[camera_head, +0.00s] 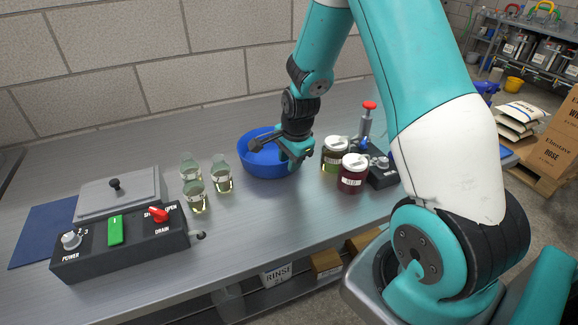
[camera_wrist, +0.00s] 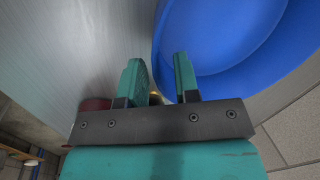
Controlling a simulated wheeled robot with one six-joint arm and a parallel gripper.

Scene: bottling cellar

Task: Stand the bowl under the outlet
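The blue bowl (camera_head: 250,163) stands upright on the steel bench, behind and right of the glasses. It fills the upper right of the wrist view (camera_wrist: 235,40). My gripper (camera_head: 291,158) is at the bowl's right rim. In the wrist view my gripper's fingers (camera_wrist: 160,72) are apart, with the rim between them; one finger is over the bowl's inside, the other outside. A gap shows between the fingers, and contact with the rim is not clear. The outlet (camera_head: 198,235) is a small spout on the right end of the dark control box (camera_head: 125,245), beside the red drain knob (camera_head: 158,214).
Several glasses of pale liquid (camera_head: 195,197) stand between the box and the bowl. Bare bench (camera_head: 270,215) lies in front of the bowl, up to the front edge.

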